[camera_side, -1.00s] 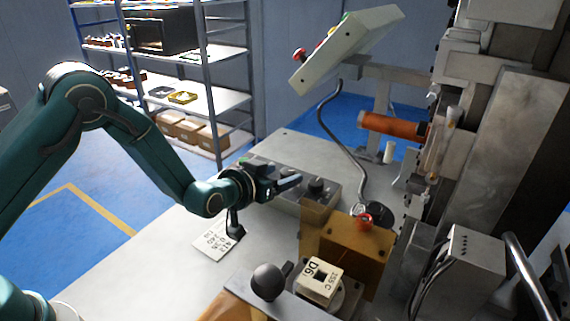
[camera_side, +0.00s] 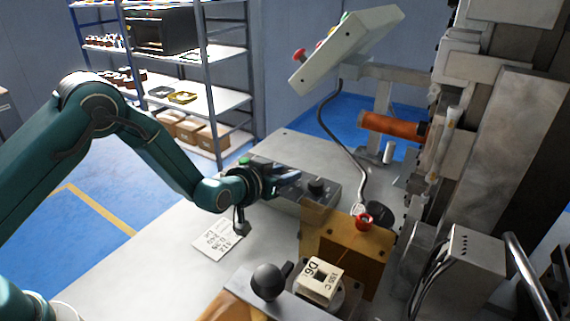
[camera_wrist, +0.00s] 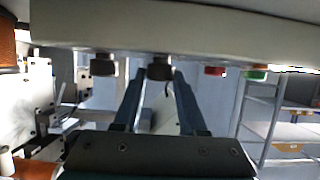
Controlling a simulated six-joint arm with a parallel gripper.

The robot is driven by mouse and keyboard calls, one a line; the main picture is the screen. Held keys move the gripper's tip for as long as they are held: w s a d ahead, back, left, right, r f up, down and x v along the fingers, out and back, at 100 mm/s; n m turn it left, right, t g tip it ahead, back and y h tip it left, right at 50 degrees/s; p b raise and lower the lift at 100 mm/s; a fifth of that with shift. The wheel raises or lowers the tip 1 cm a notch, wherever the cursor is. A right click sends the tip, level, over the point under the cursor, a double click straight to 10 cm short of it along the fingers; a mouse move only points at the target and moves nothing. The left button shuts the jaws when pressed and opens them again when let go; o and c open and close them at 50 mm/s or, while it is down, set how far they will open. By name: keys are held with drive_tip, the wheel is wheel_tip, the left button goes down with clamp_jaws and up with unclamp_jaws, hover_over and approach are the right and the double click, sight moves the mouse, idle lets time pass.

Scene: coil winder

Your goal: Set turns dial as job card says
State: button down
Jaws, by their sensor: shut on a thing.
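A grey control box (camera_side: 318,202) on the table carries black dials, a red button (camera_wrist: 215,71) and a green button (camera_wrist: 256,74). My gripper (camera_wrist: 158,74) is shut on one black dial (camera_wrist: 159,68), with a finger on each side of it. In the side view my gripper (camera_side: 297,178) hides that dial. A second black dial (camera_side: 317,188) stands free beside it, and it also shows in the wrist view (camera_wrist: 103,65). No dial scale is readable. The white job card (camera_side: 217,240) lies on the table below my wrist; its writing is too small to read.
A tan block with a red-topped part (camera_side: 364,222), a white labelled block (camera_side: 319,280) and a black ball knob (camera_side: 269,281) stand in front. The winder with an orange coil (camera_side: 392,126) is at right. A tilted button panel (camera_side: 347,45) hangs above. The table's left part is clear.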

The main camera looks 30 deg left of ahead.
drive_tip(key=shift+a+m+h, duration=0.1)
drive_tip(key=shift+m+h, duration=0.3)
drive_tip(key=shift+h, duration=0.1)
drive_tip(key=m+h, duration=0.2)
drive_tip(key=m+g+h, duration=0.1)
drive_tip(key=shift+w+a+r+m+h, duration=0.1)
drive_tip(key=shift+w+a+m+h, duration=0.05)
drive_tip(key=shift+a+m+h, duration=0.2)
drive_tip(key=shift+w+a+m+g+h, duration=0.15)
drive_tip(key=shift+m+g+h, duration=1.05)
drive_tip(key=shift+m+h, duration=0.85)
drive_tip(key=shift+g+h, duration=0.3)
drive_tip(key=shift+h, duration=0.1)
drive_tip(key=shift+c, duration=2.3)
unclamp_jaws()
drive_tip(key=shift+v, duration=2.5)
